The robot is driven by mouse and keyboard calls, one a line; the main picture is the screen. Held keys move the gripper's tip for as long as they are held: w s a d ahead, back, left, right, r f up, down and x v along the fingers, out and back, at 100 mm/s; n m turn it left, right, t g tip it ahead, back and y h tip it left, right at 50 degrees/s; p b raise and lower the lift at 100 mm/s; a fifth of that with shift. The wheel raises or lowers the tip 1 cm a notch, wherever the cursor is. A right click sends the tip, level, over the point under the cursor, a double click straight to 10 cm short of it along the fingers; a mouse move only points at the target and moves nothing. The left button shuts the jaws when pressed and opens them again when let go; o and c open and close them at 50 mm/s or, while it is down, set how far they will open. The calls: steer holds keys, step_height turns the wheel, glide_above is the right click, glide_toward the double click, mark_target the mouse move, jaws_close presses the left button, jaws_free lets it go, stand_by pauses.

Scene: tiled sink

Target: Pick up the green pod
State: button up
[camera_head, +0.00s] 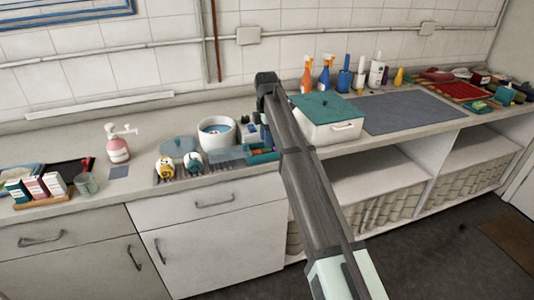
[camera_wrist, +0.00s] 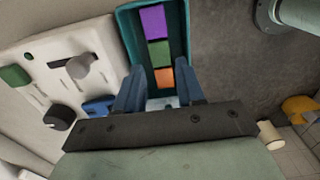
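The green pod (camera_wrist: 160,53) is a small block in the wrist view, lying in a narrow teal tray (camera_wrist: 128,28) between a purple pod (camera_wrist: 153,21) and an orange pod (camera_wrist: 164,78). My gripper (camera_wrist: 159,70) is open, its two blue-grey fingers apart over the tray with the orange pod showing between them. The green pod is just beyond the fingertips, and nothing is held. In the head view the teal tray (camera_head: 262,158) is at the counter's front edge, partly behind my arm. My gripper cannot be made out there.
A white power-strip-like panel (camera_wrist: 55,75) with knobs lies left of the tray in the wrist view. In the head view a white bowl (camera_head: 217,133) and yellow figure (camera_head: 165,168) stand left of the tray. A teal-lidded white box (camera_head: 330,130) stands to the right.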

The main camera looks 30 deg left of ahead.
mark_target(266, 150)
steer(key=shift+f, duration=2.65)
steer(key=c, duration=0.7)
steer(key=shift+r, duration=0.15)
